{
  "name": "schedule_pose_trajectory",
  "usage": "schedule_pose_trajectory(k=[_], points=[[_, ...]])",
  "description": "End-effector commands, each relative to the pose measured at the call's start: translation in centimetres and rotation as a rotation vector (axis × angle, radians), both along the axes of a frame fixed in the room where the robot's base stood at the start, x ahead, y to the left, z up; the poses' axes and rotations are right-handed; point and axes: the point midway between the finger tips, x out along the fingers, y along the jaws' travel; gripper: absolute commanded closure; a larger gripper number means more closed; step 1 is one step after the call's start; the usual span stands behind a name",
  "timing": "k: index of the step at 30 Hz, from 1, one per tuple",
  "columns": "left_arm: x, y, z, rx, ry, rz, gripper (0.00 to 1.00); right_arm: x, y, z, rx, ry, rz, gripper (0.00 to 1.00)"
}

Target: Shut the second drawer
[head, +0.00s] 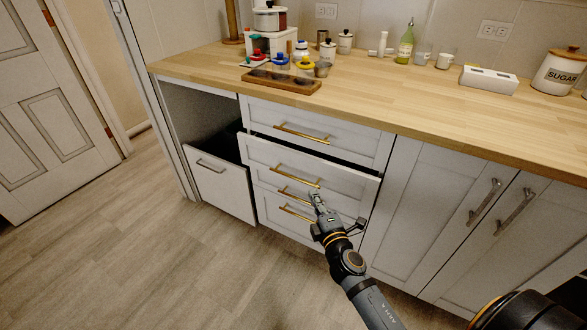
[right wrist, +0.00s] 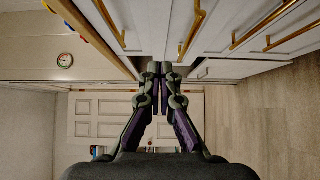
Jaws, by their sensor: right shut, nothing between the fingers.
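The second drawer (head: 290,169) is a white panelled front with a brass bar handle, below the top drawer (head: 316,130). It stands partly out, with a dark gap along its top edge. My right gripper (head: 316,193) is shut and empty, in front of the second drawer's lower edge, close to its handle (head: 294,177). I cannot tell whether it touches the front. In the right wrist view the closed fingers (right wrist: 161,70) point towards the white drawer fronts with brass handles. My left gripper is not in view.
A pull-out bin front (head: 222,183) stands out at the left of the drawers. Cupboard doors with grey handles (head: 484,201) are at the right. The wooden counter (head: 400,98) above holds a dark-welled tray (head: 281,82), jars and a sugar canister (head: 560,72). The floor (head: 150,240) at the left is clear.

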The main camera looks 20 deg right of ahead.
Motion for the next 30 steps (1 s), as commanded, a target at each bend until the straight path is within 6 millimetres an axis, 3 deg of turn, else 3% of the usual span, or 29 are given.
schedule_pose_trajectory(k=[8,15,22,30], points=[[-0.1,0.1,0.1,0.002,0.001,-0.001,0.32,0.6,-0.2,0.5,0.0,-0.005,-0.015,1.0],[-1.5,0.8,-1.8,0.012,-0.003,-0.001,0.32,5.3,-0.8,0.6,-0.001,-0.006,-0.014,1.0],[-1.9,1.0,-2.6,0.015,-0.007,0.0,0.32,10.1,-1.4,0.4,0.0,-0.006,-0.013,1.0],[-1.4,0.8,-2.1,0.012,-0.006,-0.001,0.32,11.9,-4.2,0.2,-0.001,-0.004,-0.013,1.0]])
